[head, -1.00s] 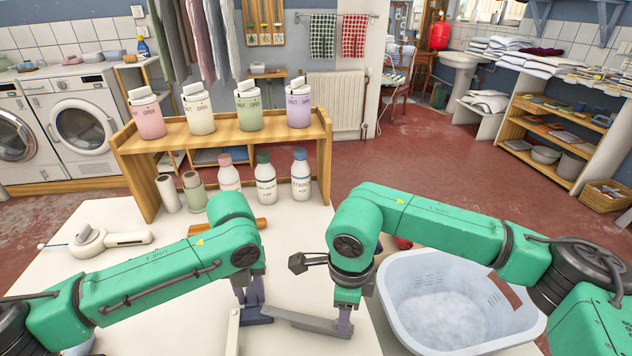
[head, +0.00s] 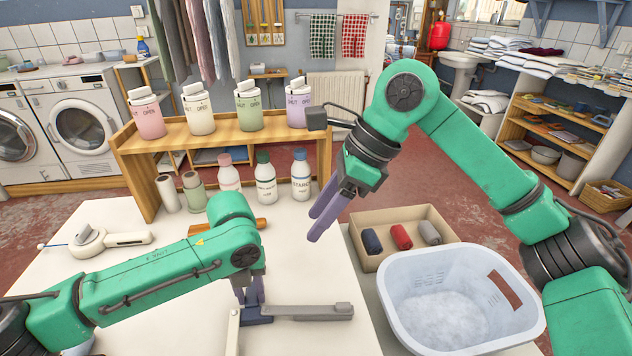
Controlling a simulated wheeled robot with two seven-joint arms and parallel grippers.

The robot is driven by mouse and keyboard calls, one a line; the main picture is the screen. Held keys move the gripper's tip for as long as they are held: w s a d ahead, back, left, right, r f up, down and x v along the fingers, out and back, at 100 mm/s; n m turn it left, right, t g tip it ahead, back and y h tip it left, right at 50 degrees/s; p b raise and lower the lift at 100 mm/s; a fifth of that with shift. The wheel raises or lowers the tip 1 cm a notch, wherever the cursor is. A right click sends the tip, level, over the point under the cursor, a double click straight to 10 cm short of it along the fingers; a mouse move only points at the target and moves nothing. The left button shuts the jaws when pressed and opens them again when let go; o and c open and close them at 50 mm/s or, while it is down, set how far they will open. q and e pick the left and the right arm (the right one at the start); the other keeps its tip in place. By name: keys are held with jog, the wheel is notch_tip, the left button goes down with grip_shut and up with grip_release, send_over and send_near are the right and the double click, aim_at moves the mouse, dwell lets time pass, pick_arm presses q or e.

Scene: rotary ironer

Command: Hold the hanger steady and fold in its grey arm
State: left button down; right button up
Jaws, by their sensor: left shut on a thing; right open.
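The hanger lies on the white table with a dark blue middle part (head: 258,317), a grey arm (head: 305,312) and a white arm (head: 233,332). The white arm runs toward the front edge of the picture. My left gripper (head: 250,298) points down and is shut on the blue middle part; its fingers partly hide it. My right gripper (head: 314,226) is open and empty, raised above the table, up and back from the grey arm and apart from it.
A blue-white basin (head: 392,318) with foamy contents stands at the right. Behind it is a cardboard box (head: 372,263) with several rolled cloths. Bottles and a wooden shelf (head: 225,138) stand at the back. A white handled tool (head: 112,240) lies at the left.

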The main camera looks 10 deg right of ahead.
jog(key=r+y, duration=0.2)
jog(key=r, duration=0.1)
jog(key=w+r, duration=0.1)
jog(key=r, duration=0.1)
jog(key=shift+w+a+m+t+y, duration=0.1)
jog(key=shift+a+m+t+y, duration=0.1)
jog(key=shift+m+t+y, duration=0.15)
grip_shut()
jog(key=d+f+n+h, duration=0.2)
jog(key=f+n+h, duration=0.1)
jog(key=f+n, duration=0.3)
jog(key=w+d+f+n+t+h, duration=0.1)
jog(key=f+n+h, duration=0.2)
jog(key=f+n, duration=0.3)
jog(key=d+f+n+t+h, duration=0.1)
jog(key=d+f+n+h, duration=0.1)
jog(key=f+n, duration=0.5)
jog(key=shift+w+d+f+h, duration=0.1)
jog(key=shift+d+f+h, duration=0.15)
jog(key=shift+f, duration=1.2)
jog(key=shift+w+d+f+h, duration=0.1)
jog(key=shift+f+h, duration=0.1)
jog(key=shift+f, duration=1.2)
jog(key=shift+s+a, duration=0.2)
jog(key=shift+s, duration=0.8)
jog(key=shift+s+a, duration=0.15)
jog(key=shift+s, duration=0.85)
